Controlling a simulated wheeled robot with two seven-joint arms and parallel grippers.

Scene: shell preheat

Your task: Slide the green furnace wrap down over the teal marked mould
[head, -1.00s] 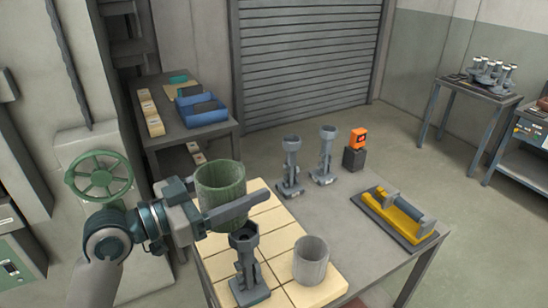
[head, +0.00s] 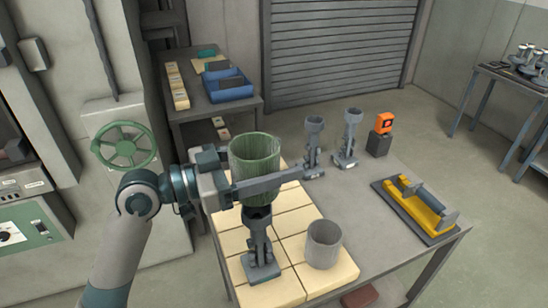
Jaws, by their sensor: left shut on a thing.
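The green furnace wrap (head: 254,158) is an open-topped, translucent green cylinder. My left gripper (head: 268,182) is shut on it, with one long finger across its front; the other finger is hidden. A grey mould (head: 258,238) with a cup-like top stands upright on the pale tiles, directly below the wrap in the head view. The wrap's lower end appears at or just above the mould's cup; I cannot tell whether they touch. I cannot make out a teal mark on this mould. Two similar grey moulds (head: 314,150) (head: 350,140) stand farther back. My right gripper is not in view.
A grey open cylinder (head: 323,244) stands on the tiles right of the mould. A yellow cradle (head: 415,208) and an orange device on a dark block (head: 383,123) are on the grey tabletop (head: 357,195). The tabletop between them is clear.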

